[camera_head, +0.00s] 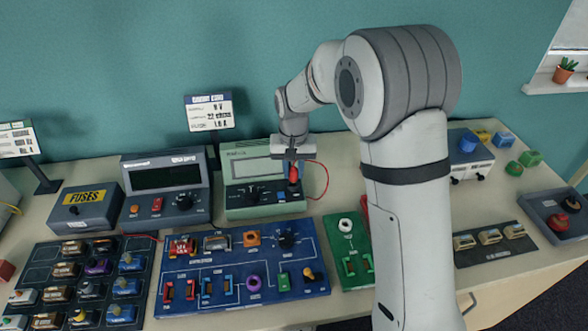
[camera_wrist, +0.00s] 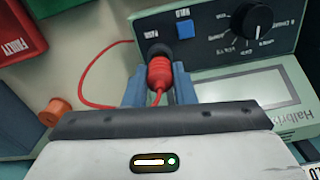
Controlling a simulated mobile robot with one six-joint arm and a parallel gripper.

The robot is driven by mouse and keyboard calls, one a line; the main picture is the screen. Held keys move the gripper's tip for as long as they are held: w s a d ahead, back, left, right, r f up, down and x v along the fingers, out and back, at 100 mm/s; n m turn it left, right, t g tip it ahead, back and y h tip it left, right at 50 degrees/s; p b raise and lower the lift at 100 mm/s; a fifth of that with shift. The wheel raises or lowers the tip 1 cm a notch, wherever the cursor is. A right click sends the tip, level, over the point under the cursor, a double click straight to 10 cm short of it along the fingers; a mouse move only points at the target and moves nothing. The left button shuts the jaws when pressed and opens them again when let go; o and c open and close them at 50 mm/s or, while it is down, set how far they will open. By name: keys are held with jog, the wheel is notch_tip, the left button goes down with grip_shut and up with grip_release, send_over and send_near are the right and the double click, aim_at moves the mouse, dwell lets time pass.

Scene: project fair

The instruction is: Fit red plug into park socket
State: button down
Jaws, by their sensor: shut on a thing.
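The red plug (camera_wrist: 159,73) is held between the two blue fingers of my gripper (camera_wrist: 159,88) in the wrist view. A red cable runs from it and loops to the left. The plug's front end is at the dark round park socket (camera_wrist: 157,49) on the panel of the green meter (camera_wrist: 205,57). I cannot tell how deep it sits. In the head view, my gripper (camera_head: 292,160) is shut on the red plug (camera_head: 294,174) in front of the right side of the green meter (camera_head: 235,200).
A blue button (camera_wrist: 184,28) and a black dial (camera_wrist: 258,21) are beside the socket. A grey meter (camera_head: 165,180) stands left of the green one. A blue component board (camera_head: 205,290) lies in front, with a green board (camera_head: 336,235) to its right.

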jog(key=shift+f+b, duration=0.65)
jog(key=shift+f, duration=0.3)
dwell(0.7)
jog(key=c, duration=0.6)
grip_release()
jog(key=shift+c, duration=0.2)
jog(key=shift+r+p, duration=2.6)
jog(key=shift+r, duration=1.45)
